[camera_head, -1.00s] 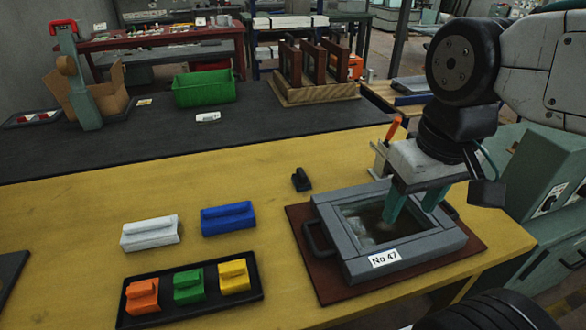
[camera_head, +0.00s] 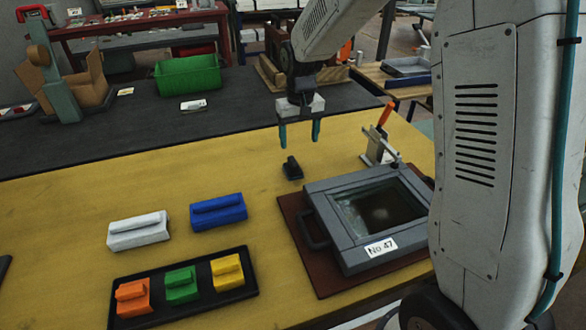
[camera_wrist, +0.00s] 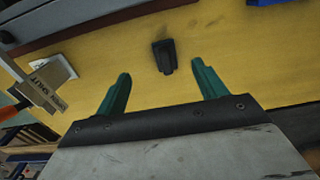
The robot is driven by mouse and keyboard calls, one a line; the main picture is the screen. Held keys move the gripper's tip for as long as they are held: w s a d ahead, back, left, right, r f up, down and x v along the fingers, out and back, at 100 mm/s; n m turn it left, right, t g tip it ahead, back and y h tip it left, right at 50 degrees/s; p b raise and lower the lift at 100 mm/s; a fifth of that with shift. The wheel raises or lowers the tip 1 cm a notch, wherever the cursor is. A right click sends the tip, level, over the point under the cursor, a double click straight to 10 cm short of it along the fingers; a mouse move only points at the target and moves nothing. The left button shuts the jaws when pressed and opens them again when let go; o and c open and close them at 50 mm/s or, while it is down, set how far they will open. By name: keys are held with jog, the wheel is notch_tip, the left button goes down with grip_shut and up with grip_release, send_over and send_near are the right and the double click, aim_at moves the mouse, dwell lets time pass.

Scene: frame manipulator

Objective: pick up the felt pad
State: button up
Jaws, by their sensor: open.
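A small black block (camera_head: 292,168), which looks like the felt pad, stands on the yellow bench top just left of the grey frame. My gripper (camera_head: 299,135) is open and empty above the bench, a little behind and above the block in the head view. In the wrist view the block (camera_wrist: 163,57) shows between the lines of the two green fingers, beyond their tips and not touched by them. Nothing hides it.
The grey frame labelled No 47 (camera_head: 327,222) lies on a brown board right of the block. An orange-handled tool in a holder (camera_head: 377,150) stands behind the frame. White (camera_head: 138,235) and blue (camera_head: 218,214) blocks and a black tray (camera_head: 150,318) sit at front left.

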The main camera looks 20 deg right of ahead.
aim_at(293, 160)
jog(key=w+f, duration=0.1)
jog(key=f, duration=0.1)
jog(key=w+f, duration=0.1)
jog(key=f, duration=0.2)
jog(key=w+f, duration=0.1)
jog(key=f, duration=0.1)
jog(key=shift+w+a+f, duration=0.2)
jog(key=shift+f, duration=0.1)
jog(key=f, duration=0.5)
jog(key=shift+w, duration=0.2)
jog(key=c, duration=1.2)
jog(key=shift+o, duration=0.2)
notch_tip(293, 160, up, 10)
jog(key=o, duration=0.5)
jog(key=shift+c, duration=1.5)
